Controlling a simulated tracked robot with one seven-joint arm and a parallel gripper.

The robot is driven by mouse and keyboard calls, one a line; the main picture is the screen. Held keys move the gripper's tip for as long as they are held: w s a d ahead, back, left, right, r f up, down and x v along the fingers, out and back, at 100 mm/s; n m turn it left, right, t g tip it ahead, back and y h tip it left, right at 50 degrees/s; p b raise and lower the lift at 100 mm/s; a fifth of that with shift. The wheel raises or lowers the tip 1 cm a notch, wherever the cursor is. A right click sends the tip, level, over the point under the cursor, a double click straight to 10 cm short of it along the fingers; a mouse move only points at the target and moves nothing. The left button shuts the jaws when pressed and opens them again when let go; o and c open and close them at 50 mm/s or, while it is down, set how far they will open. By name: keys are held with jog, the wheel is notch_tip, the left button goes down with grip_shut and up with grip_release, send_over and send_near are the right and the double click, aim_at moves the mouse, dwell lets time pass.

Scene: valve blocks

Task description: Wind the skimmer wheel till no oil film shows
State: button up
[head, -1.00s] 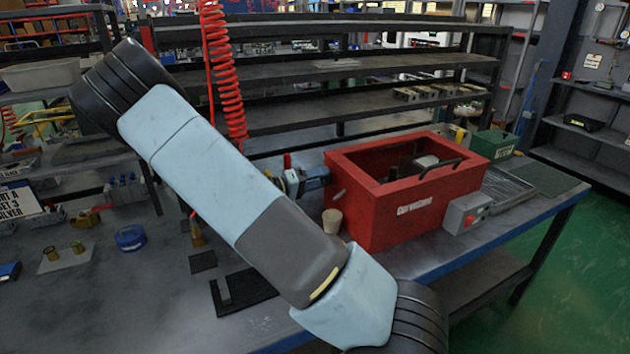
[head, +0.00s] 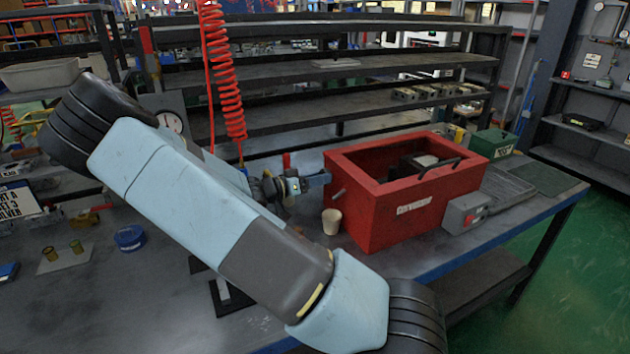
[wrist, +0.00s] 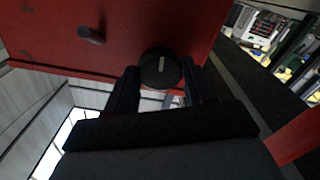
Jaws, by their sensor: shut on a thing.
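The skimmer wheel (wrist: 160,70) is a dark round knob with a pale mark on its face, set on the side of the red tank (wrist: 70,22). In the wrist view, one finger of my gripper (wrist: 161,82) is on each side of it, and the gripper is shut on it. In the head view, my gripper (head: 316,180) is at the left end of the red tank (head: 400,216), and the wheel is hidden there. A short peg (wrist: 90,35) sticks out of the same red face. The tank's inside is dark, and I cannot tell whether oil film shows.
A beige cup (head: 331,221) stands by the tank's near left corner. A grey switch box (head: 465,213) with a red button is at its front right. A red coiled hose (head: 222,75) hangs behind my arm. A blue round tin (head: 130,238) lies at left.

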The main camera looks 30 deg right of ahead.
jog(key=shift+w, duration=0.1)
dwell(0.5)
jog(key=o, duration=1)
jog(key=a, duration=1.4)
jog(key=shift+d+f, duration=0.1)
